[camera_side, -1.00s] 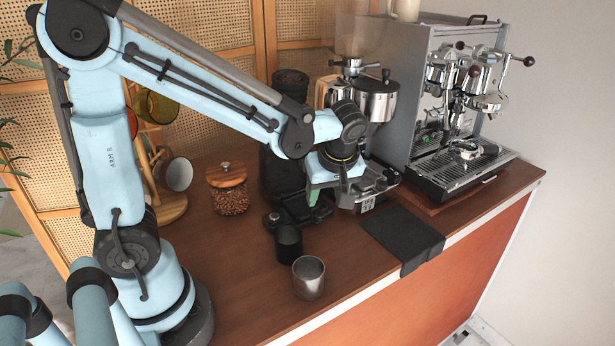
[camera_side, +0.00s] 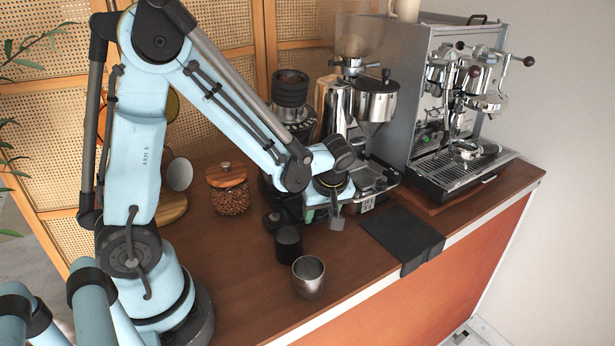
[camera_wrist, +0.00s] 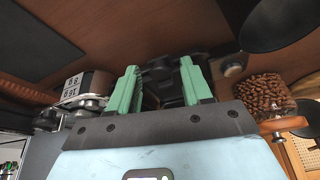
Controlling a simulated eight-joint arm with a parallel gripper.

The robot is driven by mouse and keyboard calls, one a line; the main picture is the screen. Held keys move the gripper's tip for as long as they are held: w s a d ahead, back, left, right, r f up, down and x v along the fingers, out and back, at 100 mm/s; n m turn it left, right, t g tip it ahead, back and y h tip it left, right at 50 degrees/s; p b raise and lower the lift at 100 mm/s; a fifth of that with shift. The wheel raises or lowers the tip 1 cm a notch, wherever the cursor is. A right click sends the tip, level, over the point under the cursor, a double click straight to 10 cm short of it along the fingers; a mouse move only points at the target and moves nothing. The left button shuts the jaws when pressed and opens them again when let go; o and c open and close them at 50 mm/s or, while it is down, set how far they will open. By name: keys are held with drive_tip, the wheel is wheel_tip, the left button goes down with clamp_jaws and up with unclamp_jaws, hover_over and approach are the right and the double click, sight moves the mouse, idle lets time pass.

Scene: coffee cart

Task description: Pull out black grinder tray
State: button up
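The black grinder (camera_side: 290,128) stands at the back of the counter, left of the silver grinder. The tray at its base is mostly hidden behind my arm in the side view. In the wrist view a dark, blurred part (camera_wrist: 162,84) shows between and beyond my green fingers, likely the grinder's tray or base.
A black cup (camera_side: 288,244) and a steel cup (camera_side: 308,278) stand just in front. A bean jar (camera_side: 229,192) is to the left. The silver grinder (camera_side: 375,100), espresso machine (camera_side: 440,100) and black mat (camera_side: 402,236) are to the right.

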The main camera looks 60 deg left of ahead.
clamp_jaws()
drive_tip(key=shift+d, duration=0.15)
drive_tip(key=d, duration=0.8)
drive_tip(key=shift+w, duration=0.15)
drive_tip(key=shift+o, duration=0.7)
unclamp_jaws()
drive_tip(key=shift+r, duration=0.1)
